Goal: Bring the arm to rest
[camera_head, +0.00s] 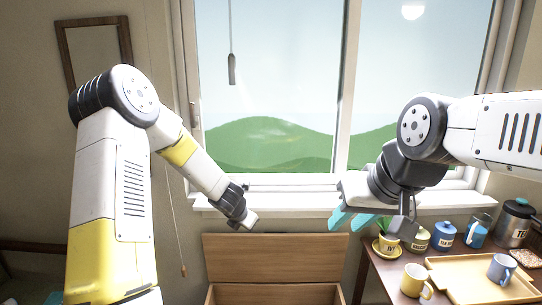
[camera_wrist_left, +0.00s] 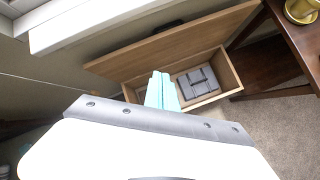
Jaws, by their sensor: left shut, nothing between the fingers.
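My left arm comes in from the left in the head view and bends down in front of the window. Its wrist ends above an open wooden chest (camera_head: 275,245), and its fingers are hard to make out there. In the left wrist view my left gripper (camera_wrist_left: 162,90) shows two pale cyan fingers pressed together with nothing between them. Behind them the chest (camera_wrist_left: 170,48) holds a grey object (camera_wrist_left: 198,82). My right gripper (camera_head: 349,219) hangs before the window sill at the right, its cyan fingers apart and empty.
A dark wooden table (camera_head: 378,272) at the right carries a yellow mug (camera_head: 414,281), a yellow tray (camera_head: 455,287) with a blue-grey mug (camera_head: 501,268), several canisters and a small potted plant. A pull cord (camera_head: 175,230) hangs left of the chest. Carpet (camera_wrist_left: 280,130) lies clear beside the chest.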

